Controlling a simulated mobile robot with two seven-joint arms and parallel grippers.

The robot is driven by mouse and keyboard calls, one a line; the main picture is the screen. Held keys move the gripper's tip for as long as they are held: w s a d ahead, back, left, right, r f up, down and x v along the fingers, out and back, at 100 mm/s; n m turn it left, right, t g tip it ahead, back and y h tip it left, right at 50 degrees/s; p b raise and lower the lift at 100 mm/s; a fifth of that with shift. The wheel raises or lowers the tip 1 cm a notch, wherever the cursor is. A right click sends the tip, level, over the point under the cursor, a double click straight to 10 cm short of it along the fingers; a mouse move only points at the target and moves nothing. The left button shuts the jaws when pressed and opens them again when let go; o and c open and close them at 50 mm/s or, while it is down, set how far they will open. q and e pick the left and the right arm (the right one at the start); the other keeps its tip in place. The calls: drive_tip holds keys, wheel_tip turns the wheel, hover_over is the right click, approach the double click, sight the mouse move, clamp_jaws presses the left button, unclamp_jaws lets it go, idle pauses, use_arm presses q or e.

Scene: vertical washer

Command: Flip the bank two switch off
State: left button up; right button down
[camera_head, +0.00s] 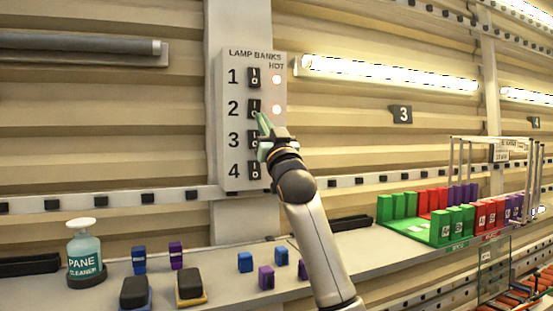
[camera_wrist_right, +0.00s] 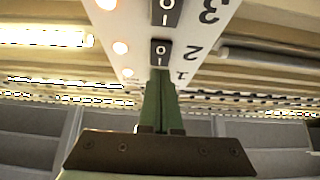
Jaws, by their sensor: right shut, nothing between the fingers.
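The white lamp banks panel (camera_head: 235,135) has a column of black rocker switches numbered 1 to 4. The bank two switch (camera_head: 254,107) is second from the top. It also shows in the right wrist view (camera_wrist_right: 161,50), where the panel appears upside down. Its lamp (camera_head: 277,109) glows. My right gripper (camera_head: 260,116) is shut and empty, with its green fingertips at the bank two switch, partly covering its lower part in the head view. In the wrist view the fingertips (camera_wrist_right: 161,74) end right beside this switch; I cannot tell whether they touch it. My left gripper is not in view.
The bank one switch (camera_head: 254,78) is just above, with its lamp lit; the bank three switch (camera_head: 253,139) is just below, beside my gripper. A cleaner bottle (camera_head: 84,256) and small blocks stand on the shelf below. Green, red and purple blocks stand at right.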

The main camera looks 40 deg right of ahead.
use_arm(q)
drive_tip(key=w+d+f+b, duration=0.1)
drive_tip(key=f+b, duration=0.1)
drive_tip(key=b, duration=0.1)
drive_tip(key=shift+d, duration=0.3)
use_arm(e)
drive_tip(key=s+a+f, duration=0.1)
drive_tip(key=s+f, duration=0.4)
drive_tip(key=f, duration=0.3)
drive_tip(key=shift+s+a+f, duration=0.15)
drive_tip(key=shift+s, duration=0.15)
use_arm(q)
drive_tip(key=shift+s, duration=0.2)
